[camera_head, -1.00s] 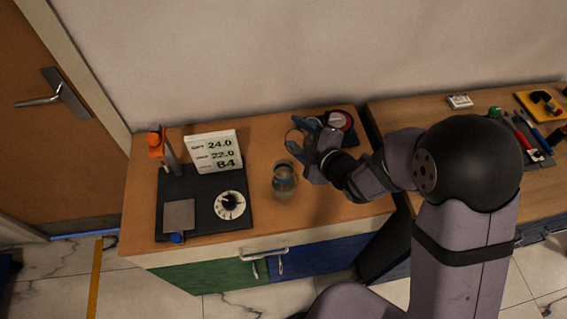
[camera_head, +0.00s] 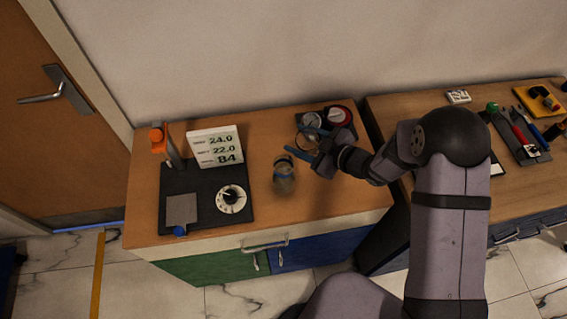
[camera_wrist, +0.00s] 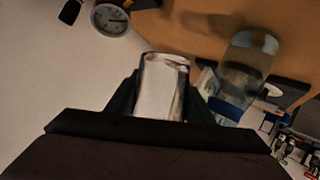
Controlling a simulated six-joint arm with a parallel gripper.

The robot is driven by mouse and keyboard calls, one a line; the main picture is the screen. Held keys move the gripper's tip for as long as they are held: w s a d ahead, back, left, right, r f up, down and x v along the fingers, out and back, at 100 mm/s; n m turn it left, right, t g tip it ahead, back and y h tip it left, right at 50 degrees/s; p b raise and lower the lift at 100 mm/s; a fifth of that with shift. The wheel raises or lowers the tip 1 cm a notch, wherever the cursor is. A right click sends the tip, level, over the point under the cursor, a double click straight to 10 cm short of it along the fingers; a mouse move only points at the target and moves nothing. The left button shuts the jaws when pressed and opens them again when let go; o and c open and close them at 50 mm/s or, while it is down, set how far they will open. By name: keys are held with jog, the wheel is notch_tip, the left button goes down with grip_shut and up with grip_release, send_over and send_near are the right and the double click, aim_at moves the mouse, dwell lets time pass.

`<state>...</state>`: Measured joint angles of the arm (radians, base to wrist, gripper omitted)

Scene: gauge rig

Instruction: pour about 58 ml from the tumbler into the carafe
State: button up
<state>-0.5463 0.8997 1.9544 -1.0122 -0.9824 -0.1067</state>
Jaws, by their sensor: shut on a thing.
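The carafe (camera_head: 284,178) is clear glass with a blue band near its neck. It stands on the orange-brown worktop, left of my gripper (camera_head: 312,157). In the wrist view the carafe (camera_wrist: 247,62) shows to the right of the held tumbler, apart from it. The tumbler (camera_wrist: 163,85) is clear and whitish, between my dark fingers, and my gripper is shut on it. In the head view the fingers and arm make its outline hard to read. I cannot tell its liquid level or exact tilt, and I see no stream of liquid.
A black panel (camera_head: 206,222) with a white dial (camera_head: 231,199), an orange-topped post (camera_head: 157,140) and a display (camera_head: 215,147) reading 24.0, 22.0 and 84 stands left of the carafe. Tools (camera_head: 524,132) lie far right. The front worktop is clear.

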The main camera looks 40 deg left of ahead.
jog(key=shift+w+p, duration=0.3)
jog(key=shift+p, duration=0.1)
jog(key=shift+w+d+f+m+g+y, duration=0.1)
jog(key=shift+w+f+m+g+y, duration=0.25)
jog(key=shift+m, duration=0.25)
jog(key=shift+w+d+f+m+g+y, duration=0.15)
jog(key=shift+w+m+g, duration=0.1)
jog(key=shift+m+g, duration=0.3)
jog(key=shift+a, duration=0.1)
jog(key=shift+w, duration=0.1)
